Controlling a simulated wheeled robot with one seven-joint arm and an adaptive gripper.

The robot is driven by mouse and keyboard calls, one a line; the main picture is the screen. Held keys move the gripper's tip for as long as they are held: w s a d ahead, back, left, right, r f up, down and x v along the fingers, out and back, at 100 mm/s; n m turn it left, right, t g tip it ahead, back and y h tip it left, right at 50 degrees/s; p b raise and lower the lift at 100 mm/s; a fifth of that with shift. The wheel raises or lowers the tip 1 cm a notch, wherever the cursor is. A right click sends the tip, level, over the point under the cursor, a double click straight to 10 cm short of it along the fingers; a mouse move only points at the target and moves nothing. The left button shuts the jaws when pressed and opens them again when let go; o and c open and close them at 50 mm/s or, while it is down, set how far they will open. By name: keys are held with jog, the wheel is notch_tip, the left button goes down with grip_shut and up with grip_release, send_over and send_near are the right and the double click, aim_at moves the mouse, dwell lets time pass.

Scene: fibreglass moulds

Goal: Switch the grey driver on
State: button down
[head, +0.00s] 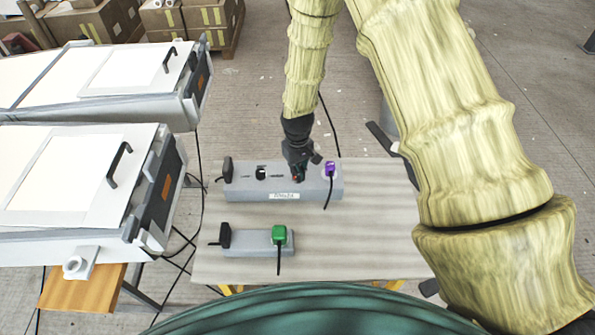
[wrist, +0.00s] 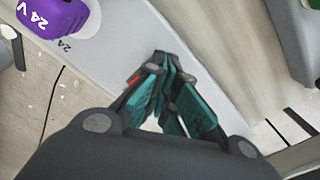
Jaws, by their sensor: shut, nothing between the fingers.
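A long grey box (head: 245,190) lies at the back of the table, with a label on its front, a black handle-like part at its left and a purple plug (head: 330,168) at its right. A shorter grey box (head: 255,243) with a green plug (head: 279,235) lies in front of it. Both are grey, so I cannot tell which is the driver. My gripper (head: 298,174) is shut and empty over the long box, left of the purple plug. In the wrist view the closed fingertips (wrist: 168,62) point at its pale surface. A small red part shows beside them, mostly hidden; contact is unclear.
The purple plug, marked 24 V, is also in the wrist view (wrist: 55,15). The wooden table (head: 370,225) is bare at its right. White-topped moulds or cases (head: 60,190) stand close at the left. Black cables hang between them and the table. Cardboard boxes (head: 190,18) stand far behind.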

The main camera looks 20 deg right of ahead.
jog(key=shift+r+p, duration=2.1)
jog(key=shift+r, duration=1.25)
jog(key=shift+s+f, duration=0.1)
